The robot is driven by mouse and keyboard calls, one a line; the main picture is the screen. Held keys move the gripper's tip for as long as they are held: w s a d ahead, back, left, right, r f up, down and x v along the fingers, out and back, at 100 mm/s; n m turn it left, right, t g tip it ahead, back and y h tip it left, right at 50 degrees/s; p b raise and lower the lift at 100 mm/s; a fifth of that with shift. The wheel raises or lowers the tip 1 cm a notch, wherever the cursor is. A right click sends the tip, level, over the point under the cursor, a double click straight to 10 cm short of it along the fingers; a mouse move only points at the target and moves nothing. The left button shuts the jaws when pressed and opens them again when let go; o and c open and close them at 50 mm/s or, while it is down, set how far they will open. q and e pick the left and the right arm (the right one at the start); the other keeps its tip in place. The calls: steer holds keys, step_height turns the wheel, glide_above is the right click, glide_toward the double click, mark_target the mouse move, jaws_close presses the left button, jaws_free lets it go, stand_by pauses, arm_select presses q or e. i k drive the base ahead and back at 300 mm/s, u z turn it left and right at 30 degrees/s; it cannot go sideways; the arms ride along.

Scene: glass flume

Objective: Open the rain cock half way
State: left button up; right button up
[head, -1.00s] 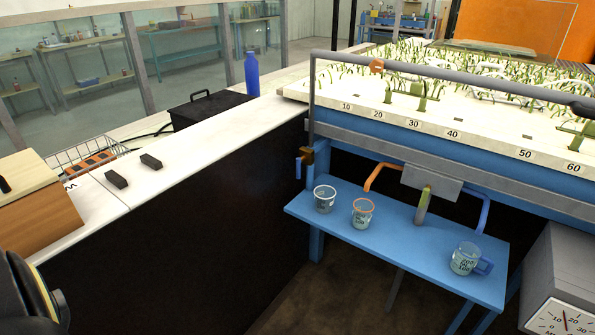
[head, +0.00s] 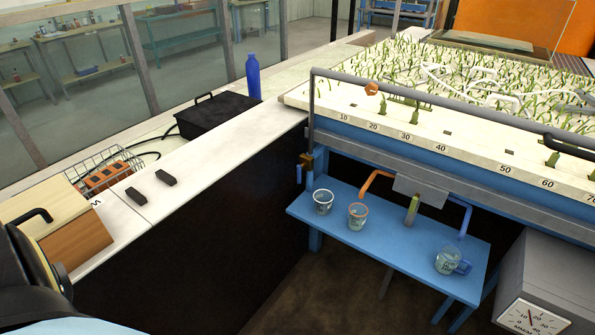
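A small brass cock (head: 307,160) sits at the near left corner of the tray, at the foot of a grey upright pipe (head: 311,110). I take it to be the rain cock. Its blue lever (head: 299,174) hangs straight down beside the body. The grey pipe rises from it and runs along above the tray's front edge. Neither of my grippers shows. Only a dark part of my arm with a yellow band (head: 41,263) is at the lower left, far from the cock.
A blue shelf (head: 392,242) below the tray (head: 430,138) holds a clear cup (head: 322,203), an orange-rimmed cup (head: 357,218) and a blue-handled jug (head: 449,262). A grey dial box (head: 540,275) stands at lower right. A white-topped bench (head: 215,150) runs along the left.

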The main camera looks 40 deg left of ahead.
mark_target(302, 165)
steer(key=u, duration=0.05)
steer(key=k, duration=0.3)
steer(key=u, duration=0.3)
steer(key=i, duration=1.05)
steer(key=u, duration=0.95)
